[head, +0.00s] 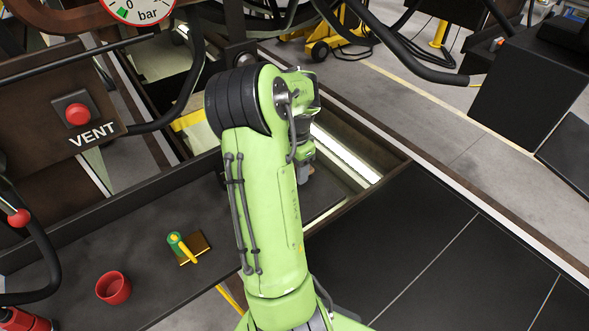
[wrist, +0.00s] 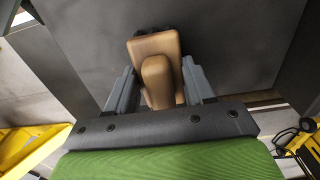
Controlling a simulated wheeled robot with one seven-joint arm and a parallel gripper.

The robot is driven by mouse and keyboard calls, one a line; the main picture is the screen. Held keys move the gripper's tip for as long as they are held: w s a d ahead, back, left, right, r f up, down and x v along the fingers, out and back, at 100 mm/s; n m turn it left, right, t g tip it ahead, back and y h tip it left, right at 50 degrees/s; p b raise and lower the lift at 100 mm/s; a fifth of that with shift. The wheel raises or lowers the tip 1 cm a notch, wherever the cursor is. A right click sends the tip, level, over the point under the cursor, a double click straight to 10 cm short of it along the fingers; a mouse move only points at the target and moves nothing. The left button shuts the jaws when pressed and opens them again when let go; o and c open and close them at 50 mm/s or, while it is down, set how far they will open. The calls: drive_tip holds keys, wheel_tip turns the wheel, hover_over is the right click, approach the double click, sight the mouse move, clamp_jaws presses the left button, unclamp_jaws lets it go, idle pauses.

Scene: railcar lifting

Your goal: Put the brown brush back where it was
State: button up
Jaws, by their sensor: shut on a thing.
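The brown brush (wrist: 155,48) shows in the wrist view, a tan block with a raised rounded handle and dark bristles just visible at its far end. My gripper (wrist: 160,75) has its two grey fingers on either side of the brush and is shut on it. A dark grey flat surface lies beyond the brush; I cannot tell whether the brush touches it. In the head view my gripper (head: 306,172) is mostly hidden behind my green arm, over the far right part of the dark bench (head: 150,235), and the brush is hardly visible there.
On the bench stand a red cup (head: 113,288) and a green cylinder (head: 175,243) with a yellow part beside a small brown block (head: 196,247). A panel with a red VENT button (head: 77,114) rises at the left. Black hoses hang at the top.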

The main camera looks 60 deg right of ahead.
drive_tip(key=shift+s, duration=0.15)
drive_tip(key=o, duration=0.9)
drive_tip(key=shift+o, duration=0.2)
wheel_tip(320, 180, up, 12)
drive_tip(key=p, duration=0.3)
drive_tip(key=w+a+r+n+t, duration=0.1)
drive_tip(key=w+a+r+n, duration=0.2)
drive_tip(key=w+a, duration=0.25)
drive_tip(key=w+a+r+n+t, duration=0.1)
drive_tip(key=a+r+n, duration=0.1)
drive_tip(key=a+n, duration=0.35)
drive_tip(key=w+a+r+n+t, duration=0.1)
drive_tip(key=w+a+r+n, duration=0.1)
drive_tip(key=a, duration=0.7)
drive_tip(key=s+a+n+t, duration=0.1)
drive_tip(key=s+a+n, duration=0.3)
drive_tip(key=a+n, duration=0.2)
drive_tip(key=s+a+f+n+t, duration=0.1)
drive_tip(key=s+a+n, duration=0.4)
drive_tip(key=a, duration=0.5)
drive_tip(key=shift+a+f+n+t, duration=0.2)
drive_tip(key=shift+f+n+t, duration=0.1)
drive_tip(key=shift+n, duration=0.65)
